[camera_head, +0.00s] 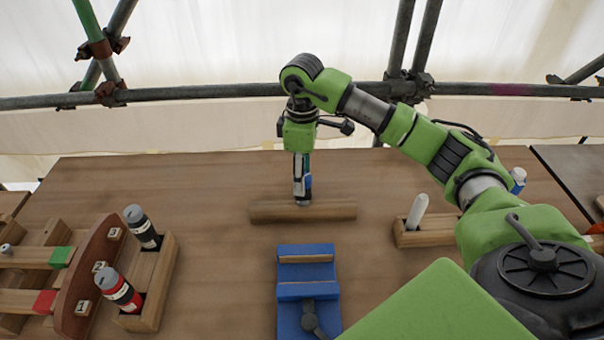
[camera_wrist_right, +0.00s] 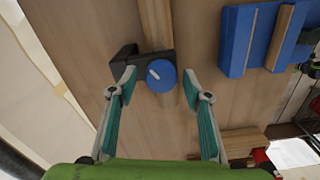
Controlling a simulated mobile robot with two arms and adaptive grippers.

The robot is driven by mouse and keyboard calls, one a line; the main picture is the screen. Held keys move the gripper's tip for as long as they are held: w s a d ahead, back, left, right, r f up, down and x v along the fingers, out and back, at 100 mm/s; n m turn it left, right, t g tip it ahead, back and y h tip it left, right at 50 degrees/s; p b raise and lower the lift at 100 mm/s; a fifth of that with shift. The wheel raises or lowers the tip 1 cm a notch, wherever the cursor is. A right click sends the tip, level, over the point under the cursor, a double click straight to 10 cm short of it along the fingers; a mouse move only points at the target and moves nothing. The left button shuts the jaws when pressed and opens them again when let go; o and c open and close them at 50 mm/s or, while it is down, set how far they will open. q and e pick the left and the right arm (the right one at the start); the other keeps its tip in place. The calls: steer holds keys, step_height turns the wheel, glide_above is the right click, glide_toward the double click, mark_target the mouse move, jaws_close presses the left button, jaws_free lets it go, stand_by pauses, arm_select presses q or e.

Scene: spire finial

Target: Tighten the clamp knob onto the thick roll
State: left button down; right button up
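The clamp has a black body (camera_wrist_right: 128,60) and a round blue knob (camera_wrist_right: 162,76) with a white mark on top. It sits at a wooden bar (camera_head: 265,211), which also shows in the right wrist view (camera_wrist_right: 157,22). I cannot tell for sure whether this bar is the thick roll. My right gripper (camera_wrist_right: 160,82) is open, its teal-padded fingers on either side of the knob, with visible gaps. In the head view the right gripper (camera_head: 302,192) points down over the bar and hides most of the clamp. My left gripper is not in view.
A blue block (camera_head: 308,262) with a wooden strip and dark lever stands nearer me. At left, a wooden rack (camera_head: 168,268) holds a black and a red cylinder beside a curved wooden frame (camera_head: 88,270). At right, a wooden block (camera_head: 430,238) holds a white peg.

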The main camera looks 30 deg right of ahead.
steer(key=shift+r, duration=0.1)
step_height(320, 180, up, 12)
stand_by(0.5)
stand_by(0.5)
